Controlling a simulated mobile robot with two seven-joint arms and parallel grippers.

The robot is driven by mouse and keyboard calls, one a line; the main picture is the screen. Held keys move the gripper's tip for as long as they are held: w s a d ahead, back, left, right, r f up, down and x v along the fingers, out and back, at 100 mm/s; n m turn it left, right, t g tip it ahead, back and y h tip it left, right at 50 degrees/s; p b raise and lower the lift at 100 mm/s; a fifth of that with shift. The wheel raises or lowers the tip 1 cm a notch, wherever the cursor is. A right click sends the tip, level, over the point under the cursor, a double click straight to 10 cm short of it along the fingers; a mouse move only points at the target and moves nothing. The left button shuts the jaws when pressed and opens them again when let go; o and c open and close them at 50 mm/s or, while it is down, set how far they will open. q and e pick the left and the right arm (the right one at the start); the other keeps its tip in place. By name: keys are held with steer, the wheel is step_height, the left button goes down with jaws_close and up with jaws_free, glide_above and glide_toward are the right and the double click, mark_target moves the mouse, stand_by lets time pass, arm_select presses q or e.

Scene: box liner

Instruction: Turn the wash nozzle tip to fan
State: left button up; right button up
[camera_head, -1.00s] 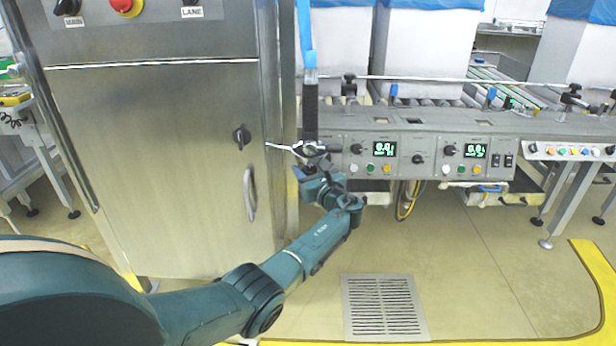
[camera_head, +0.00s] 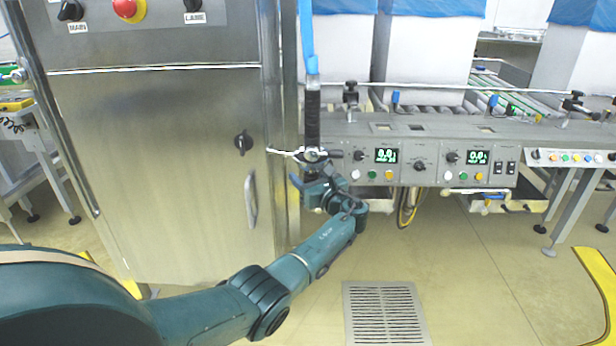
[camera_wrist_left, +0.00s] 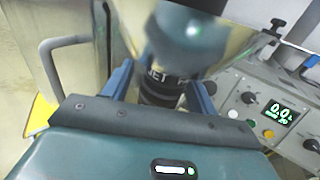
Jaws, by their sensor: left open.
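The wash nozzle hangs upright below a blue hose in the head view, with a long black grip (camera_head: 312,118) and metal fittings at its lower end. My left gripper (camera_head: 312,172) is just under that lower end, pointing up. In the left wrist view the black nozzle tip (camera_wrist_left: 160,90), lettered "JET", lies between the two blue fingers of my left gripper (camera_wrist_left: 160,82). The fingers are apart, one on each side of the tip; I cannot tell whether either touches it. Any "fan" mark is out of sight. My right gripper is not in view.
A steel cabinet (camera_head: 160,170) with a knob and handle stands close to the left of the nozzle. A grey control panel (camera_head: 400,160) with dials and displays is to the right, below a roller conveyor. A floor grate (camera_head: 385,312) lies below; the floor around it is clear.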

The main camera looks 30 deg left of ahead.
arm_select(q)
steer(key=shift+d, duration=0.1)
steer(key=shift+s+d, duration=0.1)
steer(key=shift+d, duration=0.15)
steer(key=p+v, duration=0.4)
steer(key=v, duration=0.8)
steer(key=shift+s+d, duration=0.2)
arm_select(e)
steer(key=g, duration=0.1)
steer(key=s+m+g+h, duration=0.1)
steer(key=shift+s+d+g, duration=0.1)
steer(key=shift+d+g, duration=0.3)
